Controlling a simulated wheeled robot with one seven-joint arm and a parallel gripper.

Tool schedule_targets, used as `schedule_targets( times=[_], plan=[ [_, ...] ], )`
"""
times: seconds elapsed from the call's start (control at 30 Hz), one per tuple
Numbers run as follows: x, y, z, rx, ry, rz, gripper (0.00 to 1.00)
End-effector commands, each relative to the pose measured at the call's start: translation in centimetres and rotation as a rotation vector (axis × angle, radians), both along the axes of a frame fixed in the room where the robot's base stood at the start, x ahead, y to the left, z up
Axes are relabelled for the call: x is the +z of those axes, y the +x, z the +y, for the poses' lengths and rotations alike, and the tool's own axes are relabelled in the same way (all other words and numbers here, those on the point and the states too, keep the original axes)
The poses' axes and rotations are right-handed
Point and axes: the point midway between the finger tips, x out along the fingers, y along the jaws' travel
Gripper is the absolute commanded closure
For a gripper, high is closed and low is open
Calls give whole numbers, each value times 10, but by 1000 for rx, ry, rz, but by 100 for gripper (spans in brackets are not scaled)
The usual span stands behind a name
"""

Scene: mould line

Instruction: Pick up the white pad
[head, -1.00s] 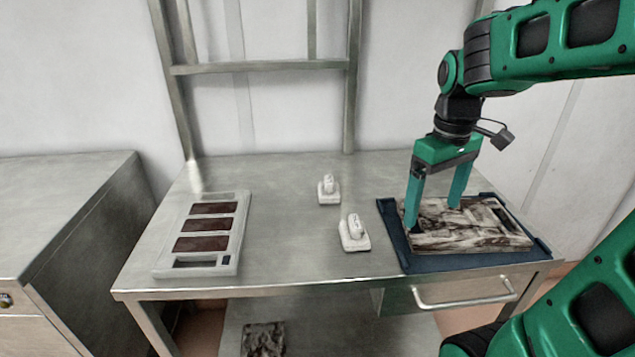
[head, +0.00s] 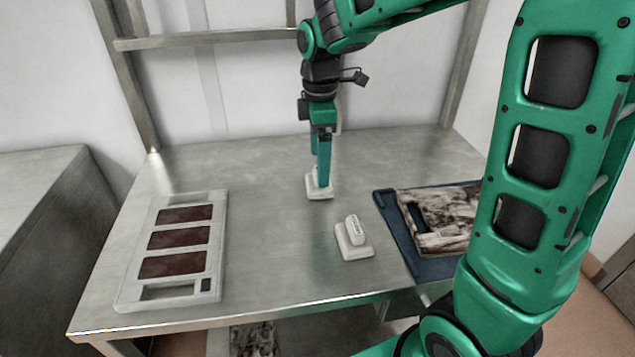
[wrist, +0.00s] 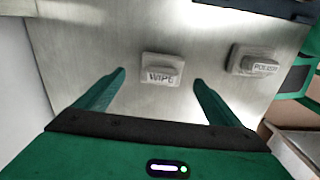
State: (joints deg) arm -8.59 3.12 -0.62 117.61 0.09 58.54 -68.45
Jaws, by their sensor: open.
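Two white pads with raised grips stand on the metal table. The rear pad (head: 318,193) is below my gripper (head: 320,178), partly hidden by a green finger. In the wrist view this pad (wrist: 150,76) is labelled "WIPE" and shows centred between the fingertips of my open gripper (wrist: 159,76), with bare gaps on both sides. I cannot tell whether the fingertips reach down beside it. The front pad (head: 352,248) stands apart, nearer the table's front edge. In the wrist view this second pad (wrist: 240,63) is at the right, its label apparently "POLISH".
A pale frame (head: 213,240) with three brown panels lies on the left. A dark blue tray (head: 426,268) at the right holds a mottled brown-and-white block (head: 440,215), partly hidden by my arm. The table (head: 265,250) between is clear. A metal rack (head: 210,38) rises behind.

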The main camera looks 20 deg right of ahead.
Motion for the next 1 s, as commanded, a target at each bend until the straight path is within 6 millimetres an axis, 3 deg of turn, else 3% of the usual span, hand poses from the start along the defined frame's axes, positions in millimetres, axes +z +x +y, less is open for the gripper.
schedule_targets(
  times=[0.4, 0.7, 0.77, 0.9, 1.0],
  plan=[
    [-48, -2, 3, 1, 0, 2, 12],
    [-52, -2, 2, 1, 0, 0, 12],
    [-52, -2, 2, 0, 0, 0, 24],
    [-52, -2, 2, 0, 0, 0, 57],
    [-52, -1, 2, 0, 0, 0, 57]
  ],
)
